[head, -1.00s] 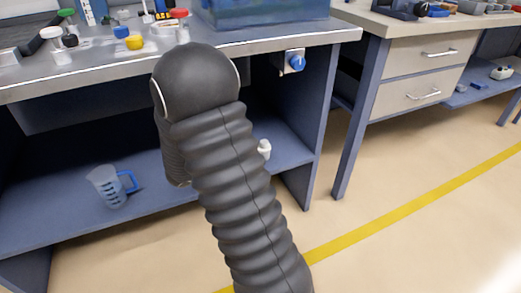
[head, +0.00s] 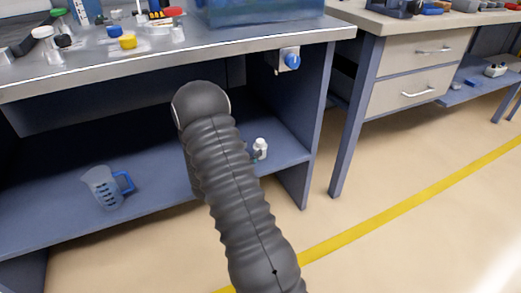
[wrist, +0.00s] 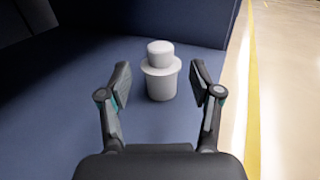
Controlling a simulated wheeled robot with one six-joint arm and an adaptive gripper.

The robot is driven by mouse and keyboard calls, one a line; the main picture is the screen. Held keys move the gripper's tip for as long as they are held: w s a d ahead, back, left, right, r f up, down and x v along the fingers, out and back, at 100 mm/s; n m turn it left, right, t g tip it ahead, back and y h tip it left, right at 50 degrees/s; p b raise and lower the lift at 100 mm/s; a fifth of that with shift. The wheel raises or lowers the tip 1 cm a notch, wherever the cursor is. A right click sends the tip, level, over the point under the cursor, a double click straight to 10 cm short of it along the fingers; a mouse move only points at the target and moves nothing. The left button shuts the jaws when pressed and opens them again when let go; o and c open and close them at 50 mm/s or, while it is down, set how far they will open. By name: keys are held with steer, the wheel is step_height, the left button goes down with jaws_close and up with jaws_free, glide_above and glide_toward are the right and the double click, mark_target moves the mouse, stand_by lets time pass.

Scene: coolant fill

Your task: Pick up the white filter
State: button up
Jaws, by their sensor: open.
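The white filter (wrist: 160,78) stands upright on the blue lower shelf (wrist: 60,112) in the wrist view. It has a wide body, a flange and a narrower round top. My gripper (wrist: 160,80) is open, with one finger to each side of the filter in the picture and nothing held. The filter looks a little beyond the fingertips; I cannot tell the exact gap. In the head view a white piece of the filter (head: 260,148) shows just right of my arm. My gripper is hidden behind my arm there.
A clear measuring jug (head: 104,187) with a blue handle stands on the lower shelf at left. The metal worktop (head: 240,47) overhangs the shelf, with a blue valve knob (head: 291,61) near its right end. A shelf side panel (head: 312,125) stands right of the filter.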

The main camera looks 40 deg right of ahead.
mark_target(257, 145)
steer(key=shift+x, duration=3.25)
steer(key=shift+f, duration=0.1)
jaws_close()
